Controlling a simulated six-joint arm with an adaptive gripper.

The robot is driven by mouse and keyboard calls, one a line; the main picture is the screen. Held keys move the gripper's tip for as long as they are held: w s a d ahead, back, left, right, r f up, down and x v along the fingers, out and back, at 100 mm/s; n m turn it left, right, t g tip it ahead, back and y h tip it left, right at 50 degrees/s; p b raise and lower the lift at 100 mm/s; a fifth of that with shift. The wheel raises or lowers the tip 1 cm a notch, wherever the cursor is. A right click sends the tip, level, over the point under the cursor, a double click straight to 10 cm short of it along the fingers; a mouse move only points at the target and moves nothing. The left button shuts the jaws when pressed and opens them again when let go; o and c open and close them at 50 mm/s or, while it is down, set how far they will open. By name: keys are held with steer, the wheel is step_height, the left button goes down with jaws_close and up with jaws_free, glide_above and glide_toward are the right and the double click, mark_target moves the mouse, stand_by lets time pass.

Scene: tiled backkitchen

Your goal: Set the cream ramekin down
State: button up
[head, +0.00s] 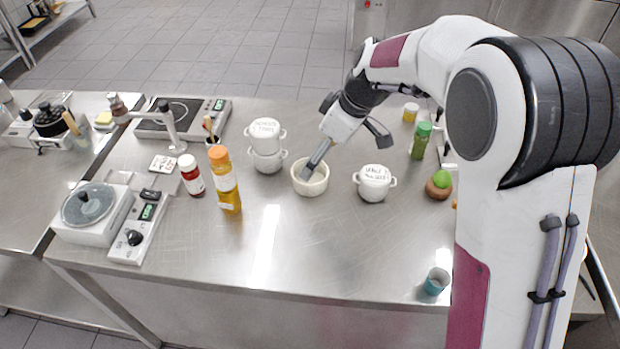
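The cream ramekin (311,188) is a round, open bowl near the middle of the steel table, and it looks upright. My gripper (309,172) reaches down to it from the upper right, with its fingertip end inside or at the rim of the ramekin. The small view does not show whether the fingers are closed on the ramekin's wall. I cannot tell whether the ramekin's base touches the table.
Stacked white lidded pots (266,158) stand left of the ramekin and another white pot (374,189) stands right. An orange bottle (225,182) and red-labelled bottle (191,176) are further left. A green bottle (421,141) is right. The table front (330,250) is mostly clear.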

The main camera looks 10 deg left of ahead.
mark_target(310, 181)
steer(key=shift+x, duration=1.3)
steer(key=shift+s+x, duration=0.15)
steer(key=shift+x, duration=0.8)
steer(key=shift+s+x, duration=0.15)
steer(key=shift+x, duration=0.85)
steer(key=shift+a+f, duration=0.1)
steer(key=shift+f, duration=0.6)
steer(key=shift+w, duration=0.1)
steer(key=c, duration=1.4)
steer(key=shift+r, duration=0.1)
steer(key=shift+c, duration=0.3)
step_height(310, 181, up, 10)
